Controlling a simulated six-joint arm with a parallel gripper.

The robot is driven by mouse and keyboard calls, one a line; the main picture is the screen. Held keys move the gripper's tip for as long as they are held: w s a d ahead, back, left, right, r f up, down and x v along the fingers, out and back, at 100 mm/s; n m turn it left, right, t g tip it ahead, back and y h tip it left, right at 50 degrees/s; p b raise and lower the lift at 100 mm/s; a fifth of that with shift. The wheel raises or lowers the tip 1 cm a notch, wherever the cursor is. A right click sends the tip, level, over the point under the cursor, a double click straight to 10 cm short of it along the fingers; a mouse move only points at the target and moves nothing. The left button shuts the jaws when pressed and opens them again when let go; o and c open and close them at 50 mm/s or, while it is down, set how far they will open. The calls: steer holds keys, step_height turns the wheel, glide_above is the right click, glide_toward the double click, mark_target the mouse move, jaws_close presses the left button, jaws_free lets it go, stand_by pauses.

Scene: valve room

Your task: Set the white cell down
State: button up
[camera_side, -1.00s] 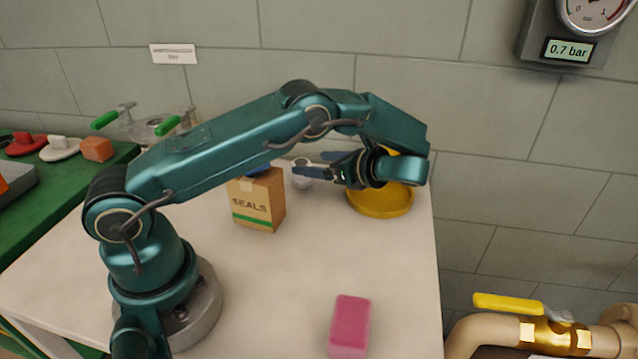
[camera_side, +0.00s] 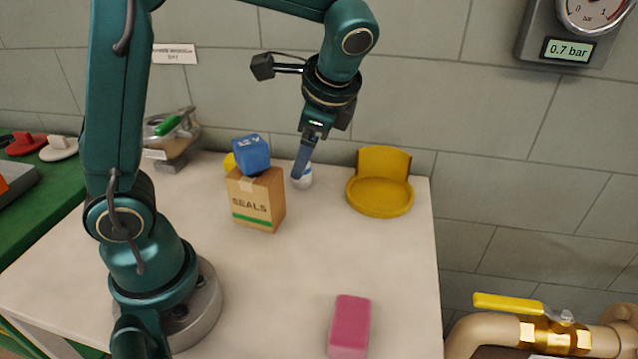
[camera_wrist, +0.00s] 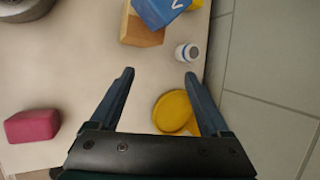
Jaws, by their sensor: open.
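The white cell (camera_side: 306,179) is a small white cylinder with a blue band. It is on the white table by the back edge, just right of the carton, partly hidden by a finger in the side view. I cannot tell if it stands or lies. In the wrist view the white cell (camera_wrist: 187,52) shows whole, beyond the fingertips and near the right one. My gripper (camera_side: 300,176) points down beside it. In the wrist view my gripper (camera_wrist: 159,74) is open, with nothing between its fingers.
A SEALS carton (camera_side: 256,200) with a blue cube (camera_side: 251,154) on top is close left of the gripper. A yellow object (camera_side: 230,162) shows behind it. A yellow dish with a raised back (camera_side: 380,202) is to the right. A pink block (camera_side: 349,325) is in front; mid-table is clear.

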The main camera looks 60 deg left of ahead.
steer(key=s+d+r+n+t+h, duration=0.1)
steer(key=s+d+n+t+h, duration=0.4)
steer(key=s, duration=0.5)
steer(key=shift+d+n+h, duration=0.4)
steer(key=shift+d+n, duration=0.95)
steer(key=shift+n, duration=0.55)
